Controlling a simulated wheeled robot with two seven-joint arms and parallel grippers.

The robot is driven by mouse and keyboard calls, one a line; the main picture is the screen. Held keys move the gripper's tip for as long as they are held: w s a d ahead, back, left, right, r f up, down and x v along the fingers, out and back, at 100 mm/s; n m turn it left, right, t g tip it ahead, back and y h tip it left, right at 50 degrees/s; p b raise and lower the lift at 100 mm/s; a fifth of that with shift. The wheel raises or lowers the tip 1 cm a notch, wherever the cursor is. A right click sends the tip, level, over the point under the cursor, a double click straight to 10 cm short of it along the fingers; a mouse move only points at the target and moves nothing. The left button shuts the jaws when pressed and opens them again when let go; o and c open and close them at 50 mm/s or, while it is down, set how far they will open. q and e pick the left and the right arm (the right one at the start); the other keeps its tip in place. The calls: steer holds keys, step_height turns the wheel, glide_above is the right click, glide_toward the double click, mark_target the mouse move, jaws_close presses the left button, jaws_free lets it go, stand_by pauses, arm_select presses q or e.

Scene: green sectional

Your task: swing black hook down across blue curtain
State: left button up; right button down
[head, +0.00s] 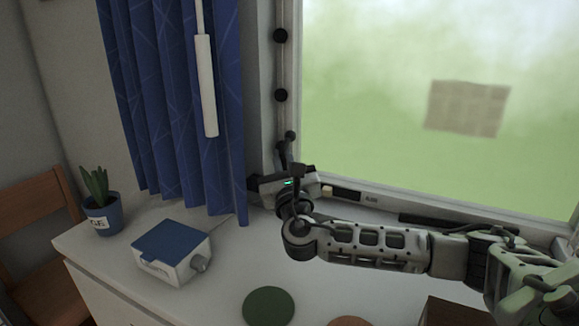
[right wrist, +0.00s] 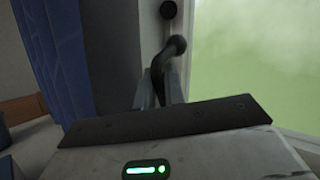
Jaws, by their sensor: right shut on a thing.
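The blue curtain (head: 178,95) hangs left of the window, gathered in folds; its edge also shows at the left of the right wrist view (right wrist: 66,55). The black hook (head: 282,152) is at the lower left of the window frame, right of the curtain and apart from it. In the right wrist view the hook (right wrist: 171,62) curves down between my fingers. My right gripper (head: 282,172) is shut on its lower part, just above the sill; the fingers hide part of it. My left gripper is not in view.
A white rod (head: 206,85) hangs before the curtain. Below are a blue-lidded white box (head: 172,252), a potted plant (head: 100,205) and a green disc (head: 268,306) on the white top. A wooden chair (head: 40,235) stands left.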

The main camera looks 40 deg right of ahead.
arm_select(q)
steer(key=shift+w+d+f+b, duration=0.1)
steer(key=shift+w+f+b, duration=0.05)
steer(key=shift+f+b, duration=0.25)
arm_select(e)
steer(key=shift+s+a+f+n+t, duration=0.3)
steer(key=shift+a+n+t, duration=0.2)
steer(key=shift+t, duration=0.1)
steer(key=c, duration=1.6)
jaws_free()
